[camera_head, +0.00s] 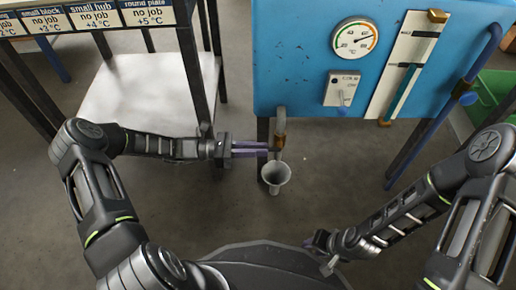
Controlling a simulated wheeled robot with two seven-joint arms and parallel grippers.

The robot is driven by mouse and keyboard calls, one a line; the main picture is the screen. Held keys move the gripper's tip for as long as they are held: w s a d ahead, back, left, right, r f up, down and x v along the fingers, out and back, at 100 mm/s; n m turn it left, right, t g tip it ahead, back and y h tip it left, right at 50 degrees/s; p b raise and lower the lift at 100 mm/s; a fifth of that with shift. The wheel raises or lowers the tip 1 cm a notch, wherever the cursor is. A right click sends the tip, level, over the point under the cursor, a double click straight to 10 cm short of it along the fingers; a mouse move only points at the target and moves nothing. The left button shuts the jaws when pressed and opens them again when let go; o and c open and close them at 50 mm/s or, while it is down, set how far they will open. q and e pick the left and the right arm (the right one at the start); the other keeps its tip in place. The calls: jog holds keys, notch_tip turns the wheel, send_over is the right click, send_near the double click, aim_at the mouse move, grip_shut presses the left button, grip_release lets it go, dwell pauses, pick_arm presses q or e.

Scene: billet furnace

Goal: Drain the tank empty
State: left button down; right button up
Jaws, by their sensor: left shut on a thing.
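The blue tank (290,60) stands at the upper right. On its front are a round dial (355,39), a small switch plate (341,88) and a white level-glass panel (408,60) with a teal column in its lower part. A grey drain pipe (280,113) with a brass valve (281,142) hangs from the tank's underside. A pale funnel (276,174) is below the pipe. My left gripper (266,148) is shut at the brass valve, on its handle, which the fingers mostly hide. My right gripper (325,246) is low in front, away from the tank; its jaw opening is unclear.
A pale-shelved table (150,85) with job signs (95,14) along its top stands at the left. A green crate (490,98) is at the far right. Grey floor lies open below the tank.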

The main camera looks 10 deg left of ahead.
aim_at(281, 147)
pick_arm(q)
jog(key=shift+r, duration=0.1)
pick_arm(e)
jog(key=shift+r, duration=0.15)
dwell(0.6)
